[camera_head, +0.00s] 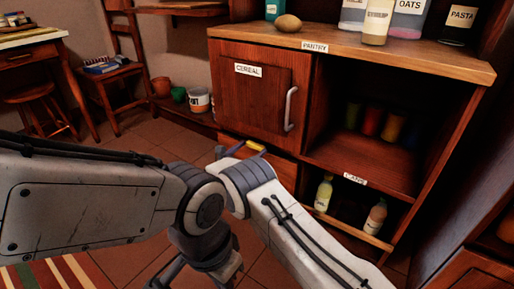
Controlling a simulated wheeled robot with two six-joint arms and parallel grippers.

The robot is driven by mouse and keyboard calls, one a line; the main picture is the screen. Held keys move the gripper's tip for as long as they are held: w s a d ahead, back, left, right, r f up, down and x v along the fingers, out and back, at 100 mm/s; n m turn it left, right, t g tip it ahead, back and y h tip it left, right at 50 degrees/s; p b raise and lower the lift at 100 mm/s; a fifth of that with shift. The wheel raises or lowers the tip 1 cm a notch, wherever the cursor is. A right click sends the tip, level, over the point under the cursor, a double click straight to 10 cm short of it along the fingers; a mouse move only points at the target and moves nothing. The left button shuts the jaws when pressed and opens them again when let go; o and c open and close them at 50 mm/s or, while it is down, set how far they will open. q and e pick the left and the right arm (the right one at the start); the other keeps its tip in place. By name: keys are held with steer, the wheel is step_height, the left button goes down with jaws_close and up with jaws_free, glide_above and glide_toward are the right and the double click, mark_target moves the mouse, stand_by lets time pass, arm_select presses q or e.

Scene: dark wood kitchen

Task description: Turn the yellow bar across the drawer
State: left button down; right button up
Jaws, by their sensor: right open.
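The yellow bar (256,146) lies across the upper front of the wooden drawer (283,167), below the cereal door. My right gripper (238,149) is open at the drawer front, close to the bar. Its fingers are small here and partly hidden by my wrist, so I cannot tell whether they touch the bar or stand around it. My own arm links hide the lower left of the drawer. My left arm comes in from the left, and its dark end (205,256) points down in front of the floor; its jaws are not clear.
The closed cereal door (262,90) has a pale vertical handle (290,108). Right of it is an open shelf with jars, and below that a cans shelf with two bottles (324,193). A potato-like item (288,23) and containers stand on the counter. A chair and stool stand left.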

steer(key=shift+w+d, duration=0.2)
steer(key=c, duration=1.1)
steer(key=shift+o, duration=0.2)
steer(key=shift+m, duration=0.4)
steer(key=m, duration=0.3)
steer(key=shift+f+m+b, duration=0.3)
steer(key=shift+w+a+f+m+b, duration=0.15)
steer(key=shift+m+b, duration=0.7)
steer(key=shift+m, duration=1.4)
steer(key=shift+w+a+f+m+b, duration=0.1)
steer(key=shift+a+f+m+b, duration=0.15)
steer(key=shift+m+b, duration=1.3)
steer(key=shift+w+a+f+m+b, duration=0.1)
steer(key=shift+a+f+m+b, duration=0.1)
steer(key=shift+m, duration=2.7)
